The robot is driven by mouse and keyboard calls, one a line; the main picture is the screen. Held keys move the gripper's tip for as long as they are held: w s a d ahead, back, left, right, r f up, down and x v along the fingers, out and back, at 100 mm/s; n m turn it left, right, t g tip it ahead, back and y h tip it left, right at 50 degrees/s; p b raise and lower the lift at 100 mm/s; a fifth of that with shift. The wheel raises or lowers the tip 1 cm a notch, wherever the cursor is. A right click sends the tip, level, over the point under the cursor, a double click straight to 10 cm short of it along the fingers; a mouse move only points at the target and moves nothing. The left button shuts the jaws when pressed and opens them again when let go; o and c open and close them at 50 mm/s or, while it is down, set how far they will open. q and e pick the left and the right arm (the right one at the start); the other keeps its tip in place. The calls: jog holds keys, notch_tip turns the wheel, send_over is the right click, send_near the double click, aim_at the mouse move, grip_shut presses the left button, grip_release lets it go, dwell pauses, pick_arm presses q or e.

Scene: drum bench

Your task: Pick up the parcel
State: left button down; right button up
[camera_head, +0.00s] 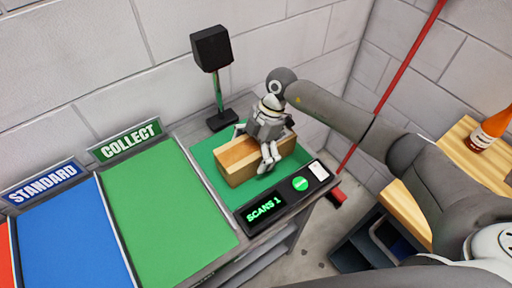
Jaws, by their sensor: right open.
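The parcel (236,164) is a light brown box lying on the green scanning mat (205,150) of the counter. My right gripper (267,158) is at the parcel from above, with its fingers open. One finger shows in front of the parcel's near side; the far finger is mostly hidden, and I cannot tell whether the fingers touch the box. My left gripper is not in view.
A black scanner (211,48) stands on a post behind the mat. A display (264,208) reads "SCANS 1" beside a green button (300,184). Green COLLECT (165,210) and blue STANDARD (70,240) areas lie left. A wooden surface with an orange bottle (490,130) is at right.

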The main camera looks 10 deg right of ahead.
jog(key=shift+f, duration=0.1)
jog(key=shift+c, duration=0.4)
jog(key=shift+s, duration=0.2)
jog(key=c, duration=1.3)
jog(key=shift+c, duration=0.3)
